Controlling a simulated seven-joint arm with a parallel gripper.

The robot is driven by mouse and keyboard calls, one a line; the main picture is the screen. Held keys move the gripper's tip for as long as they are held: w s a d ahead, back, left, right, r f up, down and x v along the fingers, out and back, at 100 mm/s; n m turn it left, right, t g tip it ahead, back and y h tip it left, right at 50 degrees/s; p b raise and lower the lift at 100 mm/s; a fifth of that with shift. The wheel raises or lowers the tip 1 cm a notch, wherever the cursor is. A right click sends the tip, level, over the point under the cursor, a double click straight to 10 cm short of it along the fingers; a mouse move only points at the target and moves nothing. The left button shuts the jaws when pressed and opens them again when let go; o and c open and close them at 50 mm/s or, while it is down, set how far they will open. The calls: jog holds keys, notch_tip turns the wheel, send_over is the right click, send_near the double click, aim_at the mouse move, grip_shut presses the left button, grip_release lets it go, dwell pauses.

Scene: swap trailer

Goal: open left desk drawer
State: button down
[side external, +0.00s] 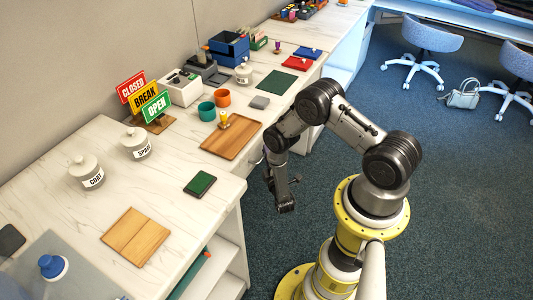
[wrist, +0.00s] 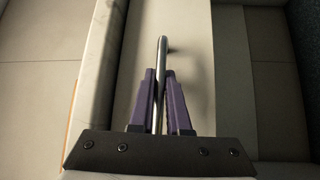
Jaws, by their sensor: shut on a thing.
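A slim metal bar handle (wrist: 162,55) stands on a pale drawer front (wrist: 192,50) in the wrist view. My gripper (wrist: 160,76) has its two purple fingers closed on either side of the handle, gripping it. In the side view, my gripper (side external: 270,183) is low beside the desk's front face, below the worktop edge. The fingertips and most of the drawer front are hidden there by the arm and the desk edge. I cannot tell from these views whether the drawer stands out from the desk.
The white desk top (side external: 75,150) holds labelled jars, cups, wooden boards and a sign stand (side external: 152,108). Open shelves (side external: 222,258) show below its near end. The blue carpet (side external: 450,200) beside my base is clear; office chairs (side external: 425,45) stand farther back.

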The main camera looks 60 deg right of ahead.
jog(key=s, duration=0.9)
jog(key=c, duration=0.9)
grip_release()
jog(key=shift+w, duration=0.1)
jog(key=w, duration=0.9)
jog(key=shift+w, duration=0.1)
jog(key=v, duration=1.4)
notch_tip(320, 180, up, 33)
jog(key=shift+d, duration=0.1)
